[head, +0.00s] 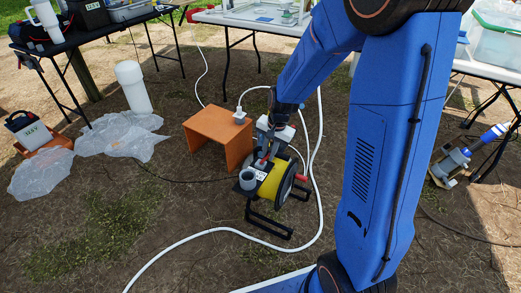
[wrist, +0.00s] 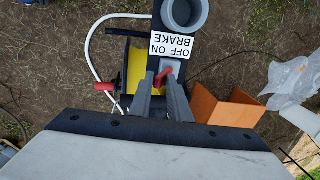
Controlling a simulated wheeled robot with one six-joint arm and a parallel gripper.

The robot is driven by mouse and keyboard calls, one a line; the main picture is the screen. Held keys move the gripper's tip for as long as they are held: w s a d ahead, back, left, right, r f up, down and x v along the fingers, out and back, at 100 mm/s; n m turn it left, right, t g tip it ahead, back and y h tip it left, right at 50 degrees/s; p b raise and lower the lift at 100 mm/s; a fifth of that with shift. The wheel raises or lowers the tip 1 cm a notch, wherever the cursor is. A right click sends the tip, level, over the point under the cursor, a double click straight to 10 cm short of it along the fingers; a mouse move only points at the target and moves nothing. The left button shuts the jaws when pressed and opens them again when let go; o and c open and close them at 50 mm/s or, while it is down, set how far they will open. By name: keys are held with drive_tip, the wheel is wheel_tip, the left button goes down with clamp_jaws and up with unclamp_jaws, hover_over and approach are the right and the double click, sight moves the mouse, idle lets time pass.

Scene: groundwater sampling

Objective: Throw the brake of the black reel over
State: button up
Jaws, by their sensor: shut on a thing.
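The black reel (head: 249,211) stands on the ground in the middle of the head view, with a yellow drum (head: 271,184). In the wrist view the yellow drum (wrist: 136,68) is left of the black side plate. A white BRAKE label (wrist: 171,46) marked OFF and ON shows upside down there. The short red brake lever (wrist: 164,76) rises beside the label from a grey base. My gripper (wrist: 162,86) is shut on the brake lever, its two fingers on either side, hiding part of it. In the head view my gripper (head: 266,151) reaches down to the reel's top.
A red crank handle (wrist: 106,87) sticks out at the reel's side. A grey cup holder (wrist: 185,12) is on the plate. An orange stand (head: 213,135) is close by. A white hose (head: 212,233) curves around the reel. Clear plastic sheets (head: 115,135) lie at left.

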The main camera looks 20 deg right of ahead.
drive_tip(key=shift+s+d+f, duration=0.1)
drive_tip(key=shift+s+d, duration=0.1)
drive_tip(key=shift+s, duration=0.05)
drive_tip(key=shift+o, duration=0.5)
drive_tip(key=shift+s+d+f+t+y, duration=0.6)
drive_tip(key=shift+s+f, duration=0.1)
drive_tip(key=o, duration=0.6)
drive_tip(key=shift+o, duration=0.2)
drive_tip(key=shift+d, duration=0.1)
drive_tip(key=shift+w, duration=0.1)
drive_tip(key=v, duration=1.7)
drive_tip(key=shift+r, duration=0.25)
